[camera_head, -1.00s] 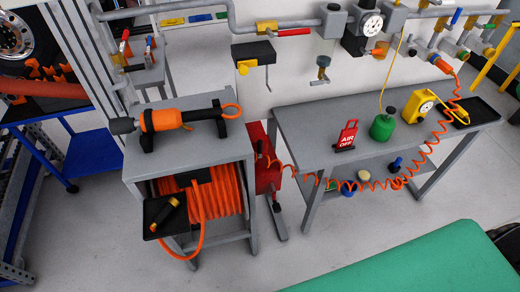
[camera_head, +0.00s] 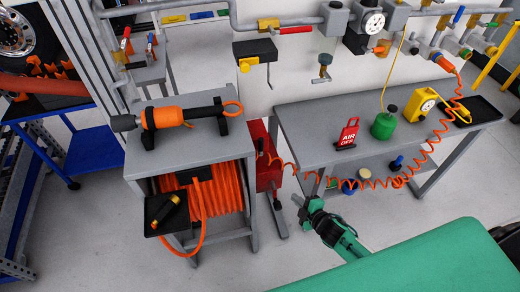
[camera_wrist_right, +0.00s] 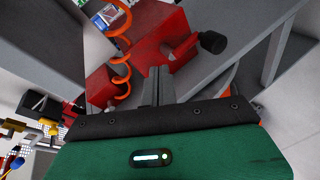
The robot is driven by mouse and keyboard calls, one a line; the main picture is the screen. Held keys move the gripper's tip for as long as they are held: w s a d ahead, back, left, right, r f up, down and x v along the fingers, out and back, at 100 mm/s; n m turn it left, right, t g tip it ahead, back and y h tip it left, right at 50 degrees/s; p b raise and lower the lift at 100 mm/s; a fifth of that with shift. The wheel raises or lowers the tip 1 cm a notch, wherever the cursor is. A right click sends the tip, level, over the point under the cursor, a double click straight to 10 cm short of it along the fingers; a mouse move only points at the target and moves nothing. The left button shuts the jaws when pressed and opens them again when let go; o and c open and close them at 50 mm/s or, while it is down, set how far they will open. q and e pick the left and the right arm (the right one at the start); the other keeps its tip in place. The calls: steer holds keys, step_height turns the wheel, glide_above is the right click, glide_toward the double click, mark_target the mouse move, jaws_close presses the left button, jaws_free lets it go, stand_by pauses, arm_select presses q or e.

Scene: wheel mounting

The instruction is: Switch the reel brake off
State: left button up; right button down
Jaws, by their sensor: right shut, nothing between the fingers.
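The orange hose reel (camera_head: 228,192) sits inside the grey cart, under its top. A red housing (camera_head: 266,172) stands against the cart's right side, with a dark-tipped part (camera_head: 277,206) low in front. In the right wrist view, red parts (camera_wrist_right: 160,45) and a black knob (camera_wrist_right: 212,41) lie just beyond my fingers. No label shows which part is the brake. My right gripper (camera_head: 304,205) is to the right of the red housing, apart from it in the head view. It is shut and empty, also in the wrist view (camera_wrist_right: 158,72). My left gripper is out of view.
An orange coiled hose (camera_head: 350,184) hangs between the red housing and the grey bench (camera_head: 290,125), close to my right gripper. A red AIR OFF sign (camera_head: 348,133) and a green bottle (camera_head: 384,123) stand on the bench. Floor is clear before the cart.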

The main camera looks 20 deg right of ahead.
mark_target(260, 150)
steer(key=w+a+r+n+t+y, duration=0.1)
steer(key=a+r+n+y, duration=0.1)
steer(key=r, duration=0.7)
steer(key=w+a+r+n+t+y, duration=0.1)
steer(key=a+r+n+y, duration=0.2)
steer(key=r, duration=0.6)
steer(key=shift+w+a+r+n, duration=0.3)
steer(key=shift+a+r+n, duration=0.1)
steer(key=shift+n, duration=0.8)
steer(key=shift+w, duration=0.1)
steer(key=shift+p+x, duration=1.2)
steer(key=shift+x, duration=3.7)
